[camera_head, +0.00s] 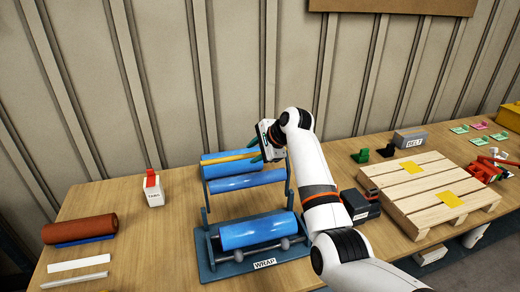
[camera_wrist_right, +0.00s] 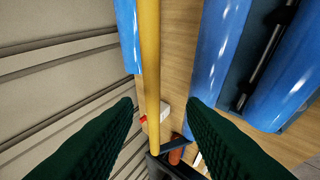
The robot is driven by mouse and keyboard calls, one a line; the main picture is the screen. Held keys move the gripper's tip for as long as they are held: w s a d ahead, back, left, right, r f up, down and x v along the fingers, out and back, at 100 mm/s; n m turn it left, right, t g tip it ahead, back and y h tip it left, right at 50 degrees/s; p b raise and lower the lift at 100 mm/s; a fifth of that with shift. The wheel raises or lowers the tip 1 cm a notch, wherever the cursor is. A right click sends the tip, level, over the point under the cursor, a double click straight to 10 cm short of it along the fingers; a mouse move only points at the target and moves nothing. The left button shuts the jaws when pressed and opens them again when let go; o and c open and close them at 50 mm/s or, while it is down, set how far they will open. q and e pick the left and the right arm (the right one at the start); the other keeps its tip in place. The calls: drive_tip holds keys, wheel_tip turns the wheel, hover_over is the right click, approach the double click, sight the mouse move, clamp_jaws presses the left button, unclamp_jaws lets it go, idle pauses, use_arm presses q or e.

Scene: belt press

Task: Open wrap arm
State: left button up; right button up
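The wrap station (camera_head: 262,262) is a blue-grey base labelled WRAP with a blue roll (camera_head: 258,230) at the front. Behind it a raised frame carries a second blue roll (camera_head: 246,181), with another blue roll (camera_head: 230,170) at the back. A yellow bar (camera_head: 228,157) runs across the raised part; it also shows in the right wrist view (camera_wrist_right: 150,60). My right gripper (camera_head: 262,147) is at the bar's right end. Its dark green fingers (camera_wrist_right: 162,110) are apart, with the bar showing between them; contact cannot be told. My left gripper is not in view.
A wooden pallet (camera_head: 430,190), a dark device (camera_head: 360,206) and a BELT box (camera_head: 410,138) are right. The ribbed wall (camera_head: 160,80) is close behind.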

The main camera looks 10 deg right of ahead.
drive_tip(key=v, duration=0.2)
drive_tip(key=shift+s+d+r, duration=0.15)
drive_tip(key=shift+s+d, duration=0.05)
